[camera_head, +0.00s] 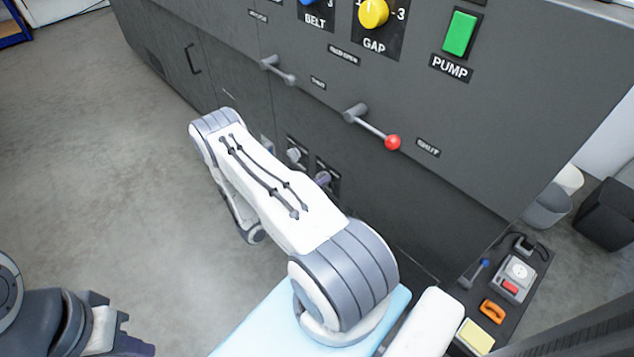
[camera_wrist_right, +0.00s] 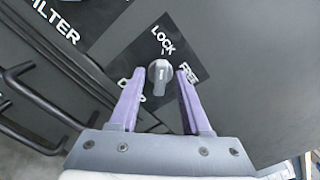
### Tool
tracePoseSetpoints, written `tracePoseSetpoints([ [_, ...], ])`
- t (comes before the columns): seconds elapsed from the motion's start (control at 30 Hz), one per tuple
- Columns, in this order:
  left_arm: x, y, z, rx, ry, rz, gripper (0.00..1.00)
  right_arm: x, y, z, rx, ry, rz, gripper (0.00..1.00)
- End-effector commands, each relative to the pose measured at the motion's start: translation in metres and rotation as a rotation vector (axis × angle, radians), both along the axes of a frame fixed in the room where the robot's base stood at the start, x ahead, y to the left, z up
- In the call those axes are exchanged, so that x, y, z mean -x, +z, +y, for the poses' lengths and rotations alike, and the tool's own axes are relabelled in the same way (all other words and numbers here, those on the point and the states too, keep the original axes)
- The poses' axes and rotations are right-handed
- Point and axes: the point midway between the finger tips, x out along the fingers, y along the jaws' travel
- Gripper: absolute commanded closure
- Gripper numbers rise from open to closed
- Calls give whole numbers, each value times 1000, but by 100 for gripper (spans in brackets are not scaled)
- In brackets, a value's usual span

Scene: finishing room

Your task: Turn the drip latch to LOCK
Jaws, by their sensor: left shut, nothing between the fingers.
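The drip latch (camera_wrist_right: 159,76) is a small grey knob on a dark plate in the right wrist view, with LOCK printed above it and FREE to its right. Its grip bar runs up and down in the picture, roughly in line with the LOCK mark. My right gripper (camera_wrist_right: 160,82) is open, with one purple finger on each side of the knob and a visible gap at each. My left gripper (camera_head: 130,342) is shut and empty at the lower left of the head view, far from the latch.
The dark machine front carries a red-tipped lever (camera_head: 375,132), a grey lever (camera_head: 278,70), a yellow GAP knob (camera_head: 373,13) and a green PUMP button (camera_head: 460,33). A black handle (camera_wrist_right: 35,115) lies left of the right gripper. A tool tray (camera_head: 532,264) stands at right.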

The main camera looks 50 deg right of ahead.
Motion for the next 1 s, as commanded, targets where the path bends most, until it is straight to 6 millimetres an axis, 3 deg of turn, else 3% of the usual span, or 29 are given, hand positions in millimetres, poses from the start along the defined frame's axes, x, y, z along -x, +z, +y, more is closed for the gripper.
tracePoseSetpoints([
  [0.23, 0, 4, 0, 0, 0, 0, 100, -3, 2, 12, 1, 4, -1, 52],
  [0.7, 0, 21, 0, 0, 0, 0, 100, -12, 1, 95, 0, 4, -1, 52],
  [1.0, 0, 21, 0, 0, 0, 0, 100, -12, 0, 105, -1, -1, 0, 52],
])
